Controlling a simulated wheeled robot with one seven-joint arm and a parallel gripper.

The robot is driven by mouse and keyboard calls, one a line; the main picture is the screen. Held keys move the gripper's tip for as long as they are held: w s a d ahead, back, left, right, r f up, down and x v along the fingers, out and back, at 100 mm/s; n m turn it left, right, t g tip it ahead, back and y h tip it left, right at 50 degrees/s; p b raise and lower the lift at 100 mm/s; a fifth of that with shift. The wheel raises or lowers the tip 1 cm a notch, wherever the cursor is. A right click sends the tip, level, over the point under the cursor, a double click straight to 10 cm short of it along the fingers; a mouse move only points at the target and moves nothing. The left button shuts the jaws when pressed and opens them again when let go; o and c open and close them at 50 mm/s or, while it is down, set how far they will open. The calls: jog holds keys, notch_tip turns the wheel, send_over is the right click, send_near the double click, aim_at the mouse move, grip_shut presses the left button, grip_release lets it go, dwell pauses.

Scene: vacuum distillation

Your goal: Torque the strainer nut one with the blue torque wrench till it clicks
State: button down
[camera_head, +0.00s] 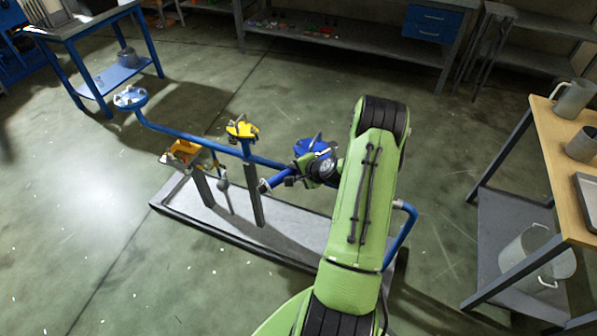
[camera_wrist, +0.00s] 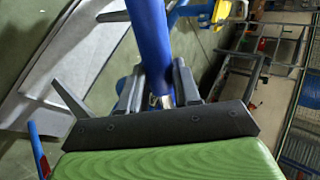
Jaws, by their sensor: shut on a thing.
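My gripper (camera_head: 318,170) is shut on the blue torque wrench (camera_head: 280,180). The wrench points down-left in the head view, with a grey end at its tip. In the wrist view the two dark fingers of my gripper (camera_wrist: 160,88) clasp the blue wrench shaft (camera_wrist: 150,40), which runs up out of the frame. The wrench is beside the blue pipe (camera_head: 195,138) of the rig; I cannot tell whether it touches anything. The strainer nut one cannot be made out; my arm and gripper cover part of the pipe.
A yellow valve (camera_head: 242,130) and a blue round part (camera_head: 318,147) sit along the pipe. A yellow-orange holder (camera_head: 182,152) stands over the rig's base tray (camera_head: 285,236). A wooden-topped table (camera_head: 553,150) stands right and a blue table (camera_head: 85,22) at upper left. Open floor surrounds the rig.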

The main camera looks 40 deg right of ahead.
jog(key=shift+w+r+m+h+p, duration=0.1)
jog(key=shift+w+m+h+p, duration=0.1)
jog(key=shift+w+m+h, duration=0.3)
jog(key=shift+w+m+h+p, duration=0.1)
jog(key=shift+w+m+p, duration=0.1)
jog(key=shift+w, duration=0.5)
jog(key=shift+d, duration=0.1)
jog(key=shift+s, duration=0.1)
jog(key=s+d+n+g+y, duration=0.1)
jog(key=s+d+n+y, duration=0.1)
jog(key=s+n+y, duration=0.1)
jog(key=s+d+n+g+y+b, duration=0.1)
jog(key=s+d+n+y, duration=0.1)
jog(key=s+n, duration=0.3)
jog(key=s+d+n+g+y+b, duration=0.1)
jog(key=s+d+n+y, duration=0.2)
jog(key=s, duration=0.5)
jog(key=shift+s+n+g+y, duration=0.2)
jog(key=shift+n+g+y, duration=0.2)
jog(key=shift+n+y, duration=0.45)
jog(key=shift+a, duration=0.1)
